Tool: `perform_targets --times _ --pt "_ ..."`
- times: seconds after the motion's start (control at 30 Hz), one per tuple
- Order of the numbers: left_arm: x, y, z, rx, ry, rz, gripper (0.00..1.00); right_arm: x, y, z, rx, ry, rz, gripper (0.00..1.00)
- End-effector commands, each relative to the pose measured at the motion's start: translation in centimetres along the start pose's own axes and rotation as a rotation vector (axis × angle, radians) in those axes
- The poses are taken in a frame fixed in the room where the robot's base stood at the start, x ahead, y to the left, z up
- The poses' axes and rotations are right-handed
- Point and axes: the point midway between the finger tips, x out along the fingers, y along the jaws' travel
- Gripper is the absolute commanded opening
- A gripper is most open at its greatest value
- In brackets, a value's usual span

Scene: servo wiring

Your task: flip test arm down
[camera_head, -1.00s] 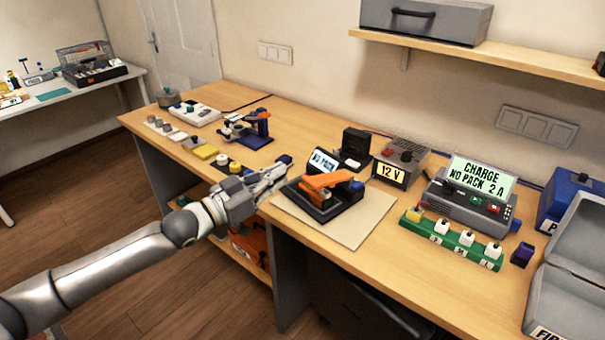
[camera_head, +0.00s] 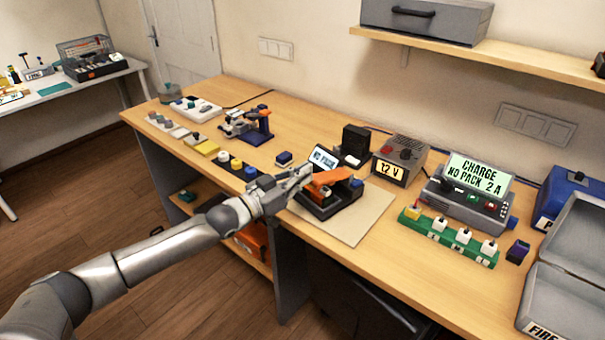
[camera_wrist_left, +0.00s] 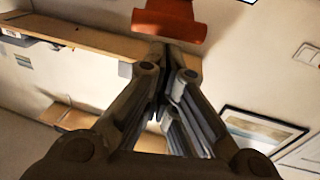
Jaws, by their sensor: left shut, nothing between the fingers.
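The test arm (camera_head: 330,179) is an orange lever on a black tester (camera_head: 338,206) with a small screen reading NO PACK (camera_head: 323,158). In the head view my left gripper (camera_head: 303,179) is at the lever's left end and covers part of it and of the tester. The gripper is shut with nothing in it. In the left wrist view the lever's orange end (camera_wrist_left: 170,20) is just beyond the closed fingertips (camera_wrist_left: 166,50); I cannot tell if they touch. My right gripper is not in view.
The tester stands on a beige mat (camera_head: 362,222). Behind are a black holder (camera_head: 355,143) and a 12 V supply (camera_head: 400,160). A charger (camera_head: 468,203) and a green block with white plugs (camera_head: 449,238) are on the right. A blue part (camera_head: 284,158) lies behind the gripper.

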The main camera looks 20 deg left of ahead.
Motion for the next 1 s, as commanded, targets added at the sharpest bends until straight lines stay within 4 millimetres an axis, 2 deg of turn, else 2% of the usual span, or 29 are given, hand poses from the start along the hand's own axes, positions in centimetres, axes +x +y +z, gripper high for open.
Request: perform_targets --times 0.27,1.0 --pt "-0.1 0.0 0.3 -0.001 0.006 0.0 0.0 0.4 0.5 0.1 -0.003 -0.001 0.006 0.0" --pt "-1.6 0.0 5.0 -0.002 0.258 -0.001 0.0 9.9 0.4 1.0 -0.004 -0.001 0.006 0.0"
